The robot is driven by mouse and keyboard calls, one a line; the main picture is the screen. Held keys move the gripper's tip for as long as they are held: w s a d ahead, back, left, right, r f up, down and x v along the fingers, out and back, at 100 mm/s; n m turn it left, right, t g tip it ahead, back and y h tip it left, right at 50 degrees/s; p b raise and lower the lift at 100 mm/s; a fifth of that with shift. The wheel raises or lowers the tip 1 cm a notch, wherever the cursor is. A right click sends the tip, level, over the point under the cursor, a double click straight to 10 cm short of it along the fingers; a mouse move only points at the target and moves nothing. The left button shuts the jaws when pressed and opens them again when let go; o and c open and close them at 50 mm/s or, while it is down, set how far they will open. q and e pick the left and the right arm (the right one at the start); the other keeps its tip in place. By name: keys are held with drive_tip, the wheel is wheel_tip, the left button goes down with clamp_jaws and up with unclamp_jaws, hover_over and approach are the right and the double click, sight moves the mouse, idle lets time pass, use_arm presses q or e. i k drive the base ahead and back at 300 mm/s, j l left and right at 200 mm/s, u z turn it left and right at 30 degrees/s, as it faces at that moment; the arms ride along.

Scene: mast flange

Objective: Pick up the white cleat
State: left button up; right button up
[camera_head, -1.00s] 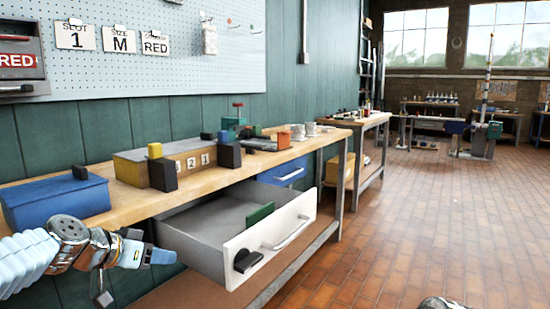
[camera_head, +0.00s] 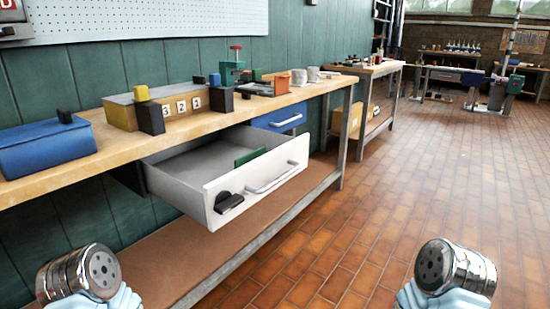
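I cannot pick out a white cleat for certain. Two small white objects (camera_head: 299,77) stand at the far right end of the wooden bench, too small to identify. A white-fronted drawer (camera_head: 255,180) is pulled open under the bench; a green piece (camera_head: 250,156) shows inside and a dark block is on its front. Parts of my arms show at the bottom left and bottom right, but neither gripper's fingers are in view. Part of the drawer floor is hidden by its front.
The bench (camera_head: 110,147) carries a blue box (camera_head: 45,148), a yellow-and-grey box (camera_head: 122,113) with number tiles, dark blocks and a green device (camera_head: 231,68). A lower shelf (camera_head: 165,259) runs below. The brick floor to the right is clear.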

sight(329, 74)
drive_tip(key=i+l, duration=0.2)
drive_tip(key=l, duration=0.15)
drive_tip(key=i+l, duration=0.15)
drive_tip(key=l, duration=0.25)
drive_tip(key=i+l, duration=0.2)
drive_tip(key=l, duration=0.15)
drive_tip(key=i+l+u, duration=0.1)
drive_tip(key=l, duration=0.25)
drive_tip(key=i+l, duration=0.25)
drive_tip(key=l, duration=0.15)
drive_tip(key=i+l, duration=0.2)
drive_tip(key=l, duration=0.15)
drive_tip(key=i+l, duration=0.15)
drive_tip(key=l, duration=0.25)
drive_tip(key=i+j+u, duration=0.05)
